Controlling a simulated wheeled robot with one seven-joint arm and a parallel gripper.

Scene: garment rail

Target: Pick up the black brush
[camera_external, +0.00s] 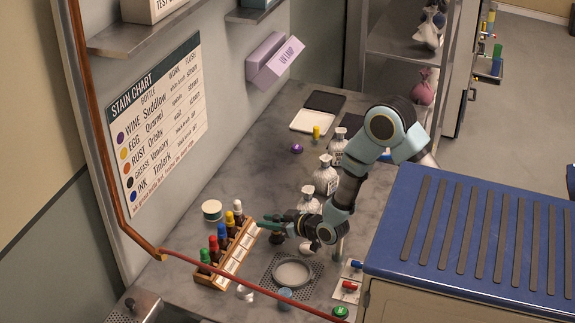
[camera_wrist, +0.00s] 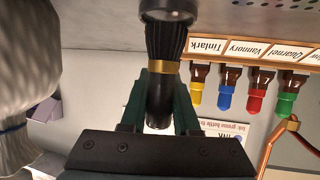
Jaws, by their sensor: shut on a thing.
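The black brush shows in the wrist view, with dark bristles (camera_wrist: 165,42), a gold band (camera_wrist: 164,67) and a black handle (camera_wrist: 160,102). My gripper (camera_wrist: 160,92) has its green fingers on both sides of the handle, shut on it below the gold band as pictured. The bristle end meets a dark round rim (camera_wrist: 168,14) at the top of that view; I cannot tell whether it touches. In the external view, my gripper (camera_external: 268,222) is over the counter, right of the bottle rack; the brush is small and dark there and largely hidden.
A wooden rack (camera_external: 226,258) of colour-capped bottles stands close on the left. White bottles (camera_external: 326,178) stand behind my gripper.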

